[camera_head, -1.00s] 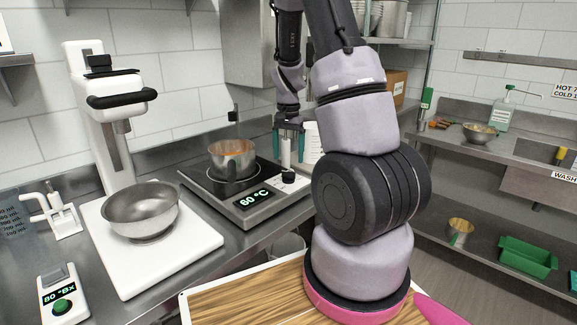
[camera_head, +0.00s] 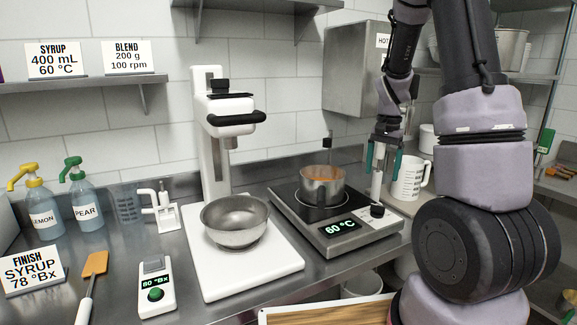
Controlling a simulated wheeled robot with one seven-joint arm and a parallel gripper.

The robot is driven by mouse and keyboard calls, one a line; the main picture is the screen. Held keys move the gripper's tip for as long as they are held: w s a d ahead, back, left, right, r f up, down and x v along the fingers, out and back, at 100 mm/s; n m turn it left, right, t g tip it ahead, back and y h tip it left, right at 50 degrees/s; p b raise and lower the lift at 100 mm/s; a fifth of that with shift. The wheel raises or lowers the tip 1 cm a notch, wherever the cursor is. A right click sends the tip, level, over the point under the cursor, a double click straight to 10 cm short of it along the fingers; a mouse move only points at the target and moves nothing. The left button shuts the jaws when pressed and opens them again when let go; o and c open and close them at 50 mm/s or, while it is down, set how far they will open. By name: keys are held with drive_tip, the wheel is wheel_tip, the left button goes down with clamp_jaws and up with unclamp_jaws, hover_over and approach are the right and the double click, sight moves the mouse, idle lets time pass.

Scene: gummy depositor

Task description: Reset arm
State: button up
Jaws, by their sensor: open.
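My gripper (camera_head: 383,162) hangs at the end of my arm, pointing down, with its two teal fingers apart. It is above the right part of the hot plate (camera_head: 352,246), over the black knob (camera_head: 376,211). A white upright post (camera_head: 377,184) shows between the fingers in the picture; I cannot tell whether they touch it. The gripper appears to carry nothing. A steel pot (camera_head: 323,186) with orange-brown contents sits on the hot plate, left of the gripper. The hot plate display reads 60 °C.
A white mixer (camera_head: 215,150) with a steel bowl (camera_head: 235,220) stands left of the hot plate. A refractometer (camera_head: 155,287), spatula (camera_head: 92,272) and pump bottles (camera_head: 84,200) are at left. A steel wall cabinet (camera_head: 357,70) is behind.

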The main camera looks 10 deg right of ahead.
drive_tip(key=s+a+r+n+t+y, duration=0.1)
drive_tip(key=s+a+r+t, duration=0.2)
drive_tip(key=r, duration=0.4)
drive_tip(key=s+a+r+n, duration=0.1)
drive_tip(key=s+a+r, duration=0.3)
drive_tip(key=r, duration=0.3)
drive_tip(key=s+a+r+n+t, duration=0.1)
drive_tip(key=s+a+r+t, duration=0.1)
drive_tip(key=s, duration=0.4)
drive_tip(key=s+a+r+n+t, duration=0.2)
drive_tip(key=s+a+r, duration=0.1)
drive_tip(key=s+r, duration=0.2)
drive_tip(key=shift+s+a+r+y, duration=0.2)
drive_tip(key=shift+s+a+y, duration=0.2)
drive_tip(key=shift+s, duration=0.6)
